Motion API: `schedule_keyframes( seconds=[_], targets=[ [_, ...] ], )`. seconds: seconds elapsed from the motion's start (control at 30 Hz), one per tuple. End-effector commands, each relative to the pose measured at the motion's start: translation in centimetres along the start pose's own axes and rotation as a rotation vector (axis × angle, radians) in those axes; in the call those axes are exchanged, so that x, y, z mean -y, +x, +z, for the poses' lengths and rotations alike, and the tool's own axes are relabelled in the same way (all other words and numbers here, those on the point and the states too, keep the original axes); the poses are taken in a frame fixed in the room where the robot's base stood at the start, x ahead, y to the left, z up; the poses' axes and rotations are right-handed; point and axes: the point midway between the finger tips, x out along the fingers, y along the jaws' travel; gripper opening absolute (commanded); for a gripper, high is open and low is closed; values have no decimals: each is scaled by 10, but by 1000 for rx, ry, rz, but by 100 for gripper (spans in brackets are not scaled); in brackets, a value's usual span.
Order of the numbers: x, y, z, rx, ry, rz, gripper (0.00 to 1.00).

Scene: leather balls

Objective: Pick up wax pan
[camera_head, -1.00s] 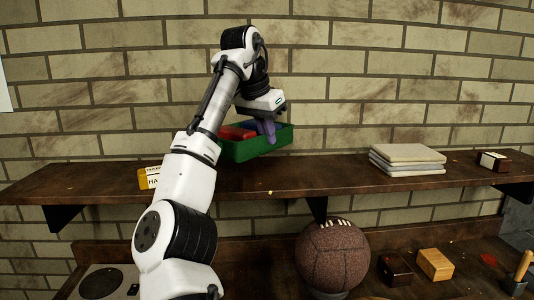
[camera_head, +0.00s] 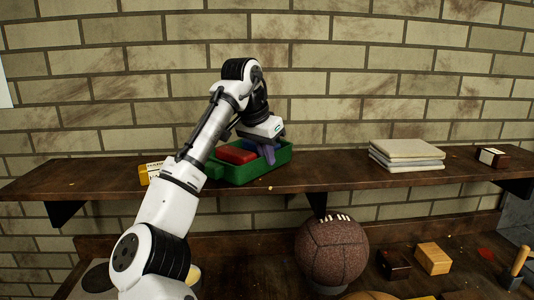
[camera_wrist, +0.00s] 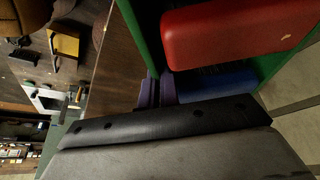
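My gripper (camera_head: 268,155) is over the front wall of a green tray (camera_head: 270,175) on the shelf. In the wrist view its purple fingers (camera_wrist: 157,92) are close together, with the tray's green wall (camera_wrist: 150,35) running between them. The tray holds a red block (camera_head: 236,155) and something blue, both also in the wrist view. I cannot clearly identify a wax pan. A pale yellow item (camera_head: 195,273) shows at the lower left, mostly hidden behind my arm, and I cannot tell what it is.
The wooden shelf (camera_head: 330,180) also bears a yellow box (camera_head: 150,172), stacked pale slabs (camera_head: 407,152) and a dark small block (camera_head: 492,157). On the bench below are a brown leather ball (camera_head: 332,250), small boxes and a hotplate (camera_head: 97,280).

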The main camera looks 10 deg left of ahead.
Motion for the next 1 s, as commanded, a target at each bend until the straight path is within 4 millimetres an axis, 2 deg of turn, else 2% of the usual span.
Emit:
schedule_keyframes(
  seconds=[0.17,0.2,0.33,0.73,0.87,1.0],
  targets=[
    [-1,2,1,-3,2,0,0],
    [0,3,1,0,1,1,7],
    [0,3,1,0,0,1,24],
    [0,-3,0,-1,-1,-1,25],
    [0,-23,0,-2,0,0,25],
    [0,-57,0,-1,-1,-2,25]
  ],
)
